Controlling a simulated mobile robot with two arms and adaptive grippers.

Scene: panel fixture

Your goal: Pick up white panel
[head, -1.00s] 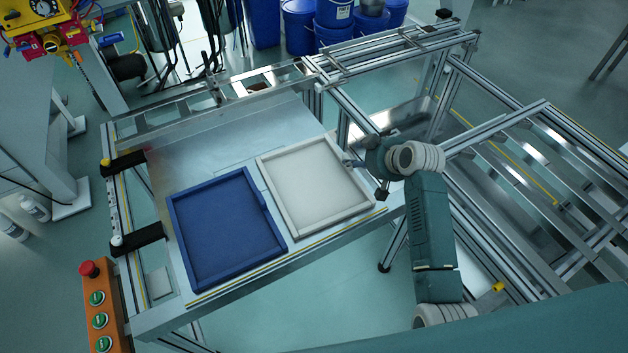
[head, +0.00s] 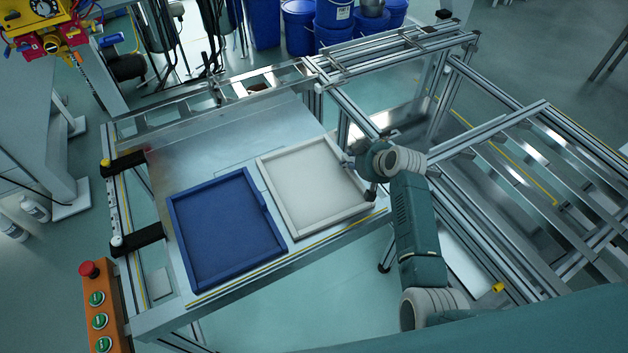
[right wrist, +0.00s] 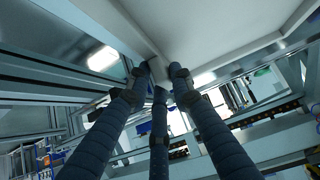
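The white panel (head: 315,187), a flat square with a raised rim, lies on the metal table right of the blue panel (head: 225,230). My right gripper (head: 363,175) is at the white panel's right edge. In the right wrist view, the white panel (right wrist: 205,30) fills the top, and the three dark fingers of my right gripper (right wrist: 160,80) reach up to its rim. The fingertips are close to the rim; whether they press on it cannot be told. My left gripper is not in view.
The metal table (head: 225,140) has bare room behind the panels. An aluminium frame (head: 480,125) stands to the right, close to my right arm. Black clamps (head: 125,163) sit on the table's left side. An orange button box (head: 100,310) is at front left.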

